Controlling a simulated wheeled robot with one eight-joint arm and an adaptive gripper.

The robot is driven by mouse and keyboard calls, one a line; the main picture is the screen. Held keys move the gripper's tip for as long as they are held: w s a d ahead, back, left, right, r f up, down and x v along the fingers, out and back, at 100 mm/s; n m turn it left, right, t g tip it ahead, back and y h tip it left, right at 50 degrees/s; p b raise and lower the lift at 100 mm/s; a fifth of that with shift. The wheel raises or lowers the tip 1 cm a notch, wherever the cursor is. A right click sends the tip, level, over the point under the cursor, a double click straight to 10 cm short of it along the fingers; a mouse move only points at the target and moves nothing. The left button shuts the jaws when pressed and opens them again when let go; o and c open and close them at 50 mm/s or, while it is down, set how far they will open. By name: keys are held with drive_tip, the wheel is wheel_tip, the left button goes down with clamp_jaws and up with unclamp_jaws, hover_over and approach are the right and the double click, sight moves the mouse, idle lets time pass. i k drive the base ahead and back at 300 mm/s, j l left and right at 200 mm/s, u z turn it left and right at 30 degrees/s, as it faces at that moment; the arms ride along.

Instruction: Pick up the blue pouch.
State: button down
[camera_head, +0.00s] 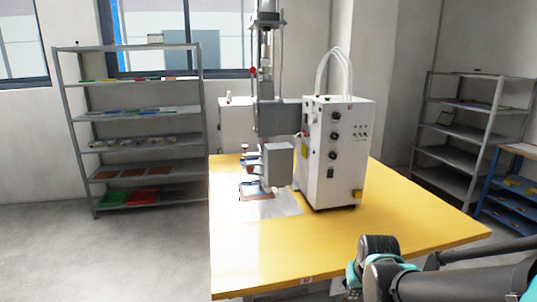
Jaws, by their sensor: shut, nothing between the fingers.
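I cannot clearly make out a blue pouch in the head view. Small blue parts (249,183) show at the foot of the press on the welding machine, but I cannot tell whether any is a pouch. Thin coloured items (130,111) lie on a shelf at the left, too small to identify. Links of my arm reach in at the lower right, over the table's near right corner. My gripper itself is not in the picture.
A white welding machine (337,160) with a tall press stands on the yellow table (400,225). The table's front part is clear. Grey shelves (204,130) stand at the back left, another rack (424,128) and a blue rack (490,175) at the right. The left floor is clear.

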sight(247, 190)
drive_tip(key=j, duration=0.4)
drive_tip(key=k+j+z, duration=0.1)
drive_tip(key=j, duration=0.3)
drive_tip(key=k+j, duration=0.1)
drive_tip(key=j, duration=0.3)
drive_tip(key=k+j+z, duration=0.1)
drive_tip(key=j, duration=0.35)
drive_tip(key=k+j, duration=0.1)
drive_tip(key=j, duration=0.3)
drive_tip(key=k+j+z, duration=0.15)
drive_tip(key=j, duration=0.25)
drive_tip(key=i+j+z, duration=0.1)
drive_tip(key=j, duration=0.35)
drive_tip(key=i+j+z, duration=0.1)
drive_tip(key=j, duration=0.35)
drive_tip(key=i+j+z, duration=0.1)
drive_tip(key=j, duration=0.35)
drive_tip(key=i+j+z, duration=0.15)
drive_tip(key=j, duration=0.35)
drive_tip(key=i+j+z, duration=0.15)
drive_tip(key=i+j, duration=0.35)
drive_tip(key=i+j+z, duration=0.1)
drive_tip(key=i+j, duration=0.35)
drive_tip(key=j, duration=0.15)
drive_tip(key=i+j+z, duration=0.15)
drive_tip(key=i+j, duration=0.3)
drive_tip(key=j, duration=0.15)
